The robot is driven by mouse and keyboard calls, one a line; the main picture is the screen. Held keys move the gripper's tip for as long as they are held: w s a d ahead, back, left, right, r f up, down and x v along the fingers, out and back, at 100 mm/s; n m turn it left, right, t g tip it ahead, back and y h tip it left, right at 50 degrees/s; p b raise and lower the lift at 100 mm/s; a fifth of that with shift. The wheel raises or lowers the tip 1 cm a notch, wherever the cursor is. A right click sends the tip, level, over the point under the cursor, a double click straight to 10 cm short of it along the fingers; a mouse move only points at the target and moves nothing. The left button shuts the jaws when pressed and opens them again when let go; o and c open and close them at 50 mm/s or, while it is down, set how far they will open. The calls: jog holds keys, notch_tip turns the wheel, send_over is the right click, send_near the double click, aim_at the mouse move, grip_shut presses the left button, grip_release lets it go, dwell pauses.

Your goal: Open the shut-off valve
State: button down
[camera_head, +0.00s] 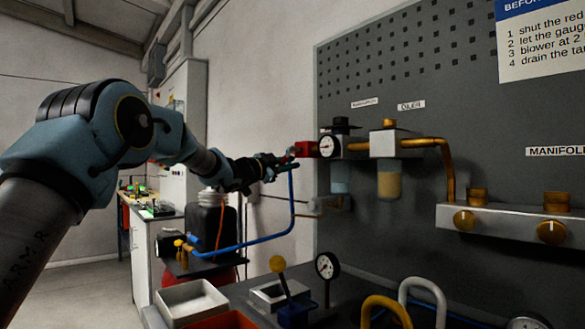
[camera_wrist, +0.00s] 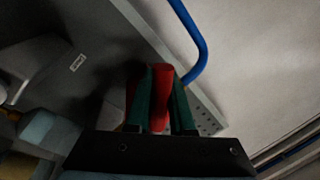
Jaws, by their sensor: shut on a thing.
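The shut-off valve is a red part (camera_head: 306,149) on the air line, left of a round gauge, at the left edge of the dark pegboard. A blue pipe (camera_head: 292,195) runs down beside it. My gripper (camera_head: 286,158) reaches it from the left. In the wrist view the green fingers of my gripper (camera_wrist: 160,100) are closed on either side of the red handle (camera_wrist: 161,90). The fingers cover part of the handle, and I cannot tell its exact turn angle.
A gauge (camera_head: 328,146) and a filter bowl (camera_head: 389,181) sit close to the right of the valve. A manifold (camera_head: 500,222) is further right. Below stand a white tray (camera_head: 192,302), a yellow-knobbed lever (camera_head: 278,265) and another gauge (camera_head: 327,266).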

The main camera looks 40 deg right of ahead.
jog(key=c, duration=0.8)
grip_release()
